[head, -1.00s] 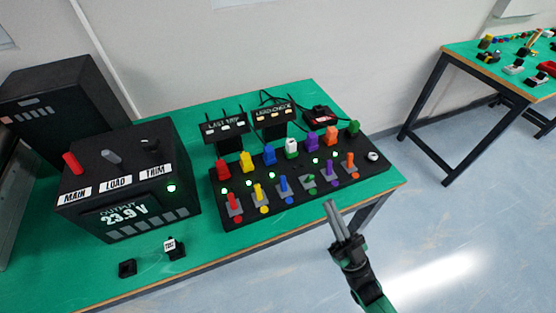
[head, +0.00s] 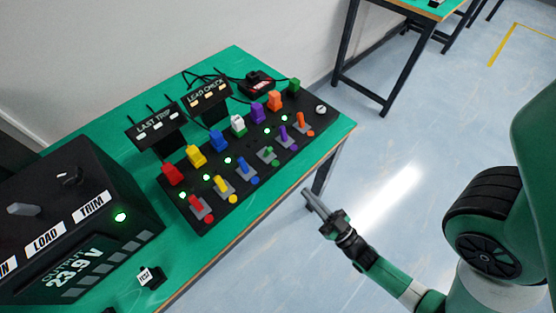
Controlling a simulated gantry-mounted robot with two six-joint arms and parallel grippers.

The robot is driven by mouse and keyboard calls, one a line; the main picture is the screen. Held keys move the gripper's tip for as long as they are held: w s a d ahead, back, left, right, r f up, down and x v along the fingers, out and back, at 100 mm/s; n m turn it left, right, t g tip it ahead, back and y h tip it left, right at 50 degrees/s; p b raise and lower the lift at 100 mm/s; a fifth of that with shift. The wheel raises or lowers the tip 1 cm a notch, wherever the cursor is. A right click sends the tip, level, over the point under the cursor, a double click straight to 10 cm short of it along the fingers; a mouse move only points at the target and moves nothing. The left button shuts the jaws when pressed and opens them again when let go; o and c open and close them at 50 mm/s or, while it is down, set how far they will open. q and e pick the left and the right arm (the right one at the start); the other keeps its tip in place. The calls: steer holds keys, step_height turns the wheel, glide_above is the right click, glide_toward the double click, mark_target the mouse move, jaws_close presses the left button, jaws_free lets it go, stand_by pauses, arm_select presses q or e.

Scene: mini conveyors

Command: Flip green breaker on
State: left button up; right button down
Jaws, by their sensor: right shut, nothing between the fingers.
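The green breaker (head: 268,155) is a small green lever on a grey plate in the front row of the black breaker panel (head: 225,208). It looks shorter and flatter than the levers beside it. The blue breaker (head: 246,168) is on its left and the purple breaker (head: 285,137) on its right. My right gripper (head: 308,194) is shut and empty. It is off the table's front edge, to the lower right of the green breaker and apart from the panel. My left gripper is not in view.
Coloured blocks, such as the red one (head: 172,173), line the panel's back. Several green lamps are lit; none shows clearly at the green breaker. A black output box (head: 120,255) stands at left, the LAST TRIP (head: 155,120) and LOAD CHECK (head: 207,91) displays behind.

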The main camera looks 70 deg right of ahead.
mark_target(270, 152)
steer(key=b+x, duration=0.1)
steer(key=x, duration=1.2)
steer(key=shift+w+r, duration=0.1)
steer(key=shift+w, duration=0.1)
steer(key=shift+d, duration=0.1)
